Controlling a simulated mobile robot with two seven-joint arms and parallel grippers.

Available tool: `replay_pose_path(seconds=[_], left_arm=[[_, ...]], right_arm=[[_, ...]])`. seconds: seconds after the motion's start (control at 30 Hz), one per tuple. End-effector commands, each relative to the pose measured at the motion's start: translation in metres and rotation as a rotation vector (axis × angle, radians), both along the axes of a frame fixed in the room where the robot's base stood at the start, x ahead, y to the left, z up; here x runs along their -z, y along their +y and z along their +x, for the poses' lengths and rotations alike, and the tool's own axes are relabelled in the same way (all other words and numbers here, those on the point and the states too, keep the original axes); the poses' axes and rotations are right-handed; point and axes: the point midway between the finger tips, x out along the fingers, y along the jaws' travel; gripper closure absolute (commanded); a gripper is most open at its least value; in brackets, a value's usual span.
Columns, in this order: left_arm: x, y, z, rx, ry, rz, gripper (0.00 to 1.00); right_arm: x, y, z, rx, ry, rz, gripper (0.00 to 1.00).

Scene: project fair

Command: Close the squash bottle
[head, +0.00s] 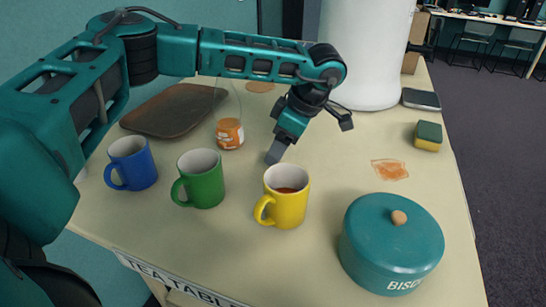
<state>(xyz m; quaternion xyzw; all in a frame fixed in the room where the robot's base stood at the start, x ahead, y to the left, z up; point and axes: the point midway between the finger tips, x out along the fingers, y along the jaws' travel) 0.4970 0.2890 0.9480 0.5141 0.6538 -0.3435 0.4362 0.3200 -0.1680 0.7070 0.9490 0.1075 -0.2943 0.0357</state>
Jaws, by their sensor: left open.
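The squash bottle (230,134) appears as an orange label with white marks on the table, left of my left gripper. Faint lines above the label suggest a clear upper body, partly behind my left forearm. I cannot make out its top or a cap on it. My left gripper (310,139) is open and empty, with its fingers spread over the table behind the yellow mug. It is apart from the bottle. A flat orange-brown disc (259,87) lies farther back; I cannot tell what it is. My right gripper is not in view.
Blue (131,164), green (200,180) and yellow (286,199) mugs stand in front. A teal biscuit tin (391,245) is front right. A brown tray (172,110) lies back left. A white cylinder (364,50), sponge (428,137) and orange-brown patch (390,169) are also there.

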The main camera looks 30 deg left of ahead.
Motion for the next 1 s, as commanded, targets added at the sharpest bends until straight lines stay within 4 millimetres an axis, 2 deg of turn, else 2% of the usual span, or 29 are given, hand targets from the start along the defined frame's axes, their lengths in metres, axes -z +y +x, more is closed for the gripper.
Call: replay_pose_path(seconds=[0.13, 0.5, 1.0], left_arm=[[0.0127, 0.0046, -0.0019, 0.001, 0.000, 0.000, 0.37], [0.0137, 0.0050, -0.0018, 0.001, -0.001, -0.001, 0.38], [0.0135, 0.0049, -0.0017, 0.000, -0.001, -0.001, 0.86]], right_arm=[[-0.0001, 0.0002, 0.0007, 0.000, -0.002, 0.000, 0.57], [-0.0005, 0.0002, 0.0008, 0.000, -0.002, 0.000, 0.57], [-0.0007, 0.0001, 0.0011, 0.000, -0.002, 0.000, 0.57]])
